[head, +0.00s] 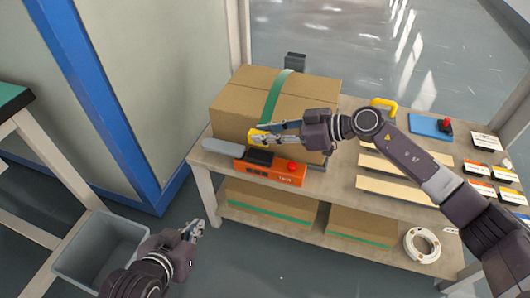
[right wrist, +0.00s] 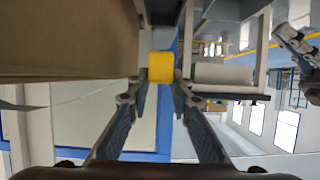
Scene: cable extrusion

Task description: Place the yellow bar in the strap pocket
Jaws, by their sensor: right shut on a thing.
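The yellow bar (head: 257,135) is at the tip of my right gripper (head: 270,133), in front of the cardboard box (head: 238,103). In the right wrist view the yellow bar (right wrist: 161,67) sits between the fingertips, which are shut on it. A green strap (head: 275,95) runs over the box top and down its front. Behind the arm and bar, the strap's lower part is hidden, and I cannot make out a pocket opening. My left gripper (head: 194,231) is empty, low at the left, away from the table, with its fingers apart.
An orange device with a red button (head: 270,171) lies at the table's front edge, just below my right gripper. A grey bin (head: 98,247) stands at lower left.

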